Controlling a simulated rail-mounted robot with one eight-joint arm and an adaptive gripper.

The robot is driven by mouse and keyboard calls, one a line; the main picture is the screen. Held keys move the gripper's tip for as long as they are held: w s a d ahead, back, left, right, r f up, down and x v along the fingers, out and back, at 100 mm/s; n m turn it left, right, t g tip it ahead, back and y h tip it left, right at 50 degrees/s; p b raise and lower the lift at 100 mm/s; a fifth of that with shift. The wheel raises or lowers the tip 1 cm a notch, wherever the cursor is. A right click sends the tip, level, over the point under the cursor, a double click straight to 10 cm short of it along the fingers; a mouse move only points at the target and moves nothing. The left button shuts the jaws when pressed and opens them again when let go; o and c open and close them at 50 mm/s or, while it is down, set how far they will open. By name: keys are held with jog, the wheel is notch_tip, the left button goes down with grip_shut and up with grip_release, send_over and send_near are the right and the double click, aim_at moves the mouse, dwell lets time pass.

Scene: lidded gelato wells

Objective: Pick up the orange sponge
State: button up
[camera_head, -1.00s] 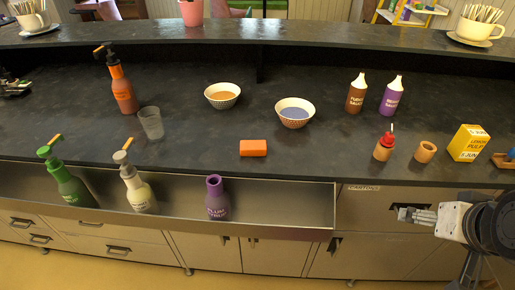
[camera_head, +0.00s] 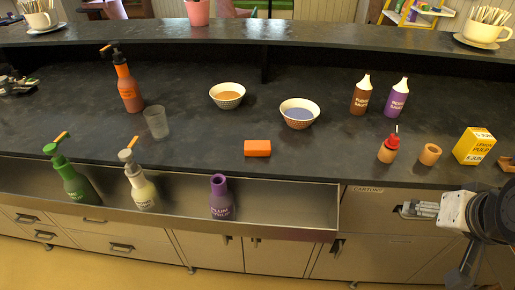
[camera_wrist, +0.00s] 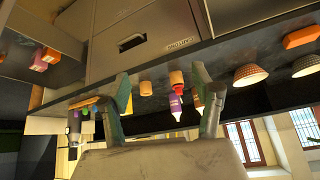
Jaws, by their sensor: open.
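The orange sponge (camera_head: 257,148) is a small block lying on the dark counter (camera_head: 200,150), near its front edge. It stands clear of the bowls behind it. In the wrist view, an orange block (camera_wrist: 301,37) at the upper right looks like the same sponge. My gripper (camera_head: 408,209) is at the lower right in the head view, in front of the cabinet fronts, well to the right of the sponge and apart from it. In the wrist view its two fingers (camera_wrist: 163,100) stand wide apart with nothing held between them.
A bowl with blue contents (camera_head: 299,113) and another with orange contents (camera_head: 228,95) stand behind the sponge. An open metal trough (camera_head: 285,208) below the counter edge holds a purple bottle (camera_head: 221,197). A red-capped bottle (camera_head: 388,148) and a yellow box (camera_head: 474,146) stand right.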

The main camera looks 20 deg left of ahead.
jog(key=w+a+r+m+g+y, duration=0.1)
jog(key=w+a+r+m+g, duration=0.15)
jog(key=w+a+r, duration=0.45)
jog(key=m+g+p, duration=0.4)
jog(key=m+g, duration=0.1)
jog(key=m, duration=0.6)
send_over(258, 145)
jog(key=w, duration=0.1)
jog(key=f, duration=1.6)
jog(key=shift+d, duration=0.2)
jog(key=f, duration=0.4)
jog(key=shift+s+a+f+p, duration=0.15)
jog(key=shift+s+a+p, duration=0.15)
jog(key=shift+s, duration=0.1)
jog(key=shift+f, duration=0.55)
jog(key=shift+f+b, duration=0.25)
jog(key=shift+b, duration=0.15)
jog(key=c, duration=0.9)
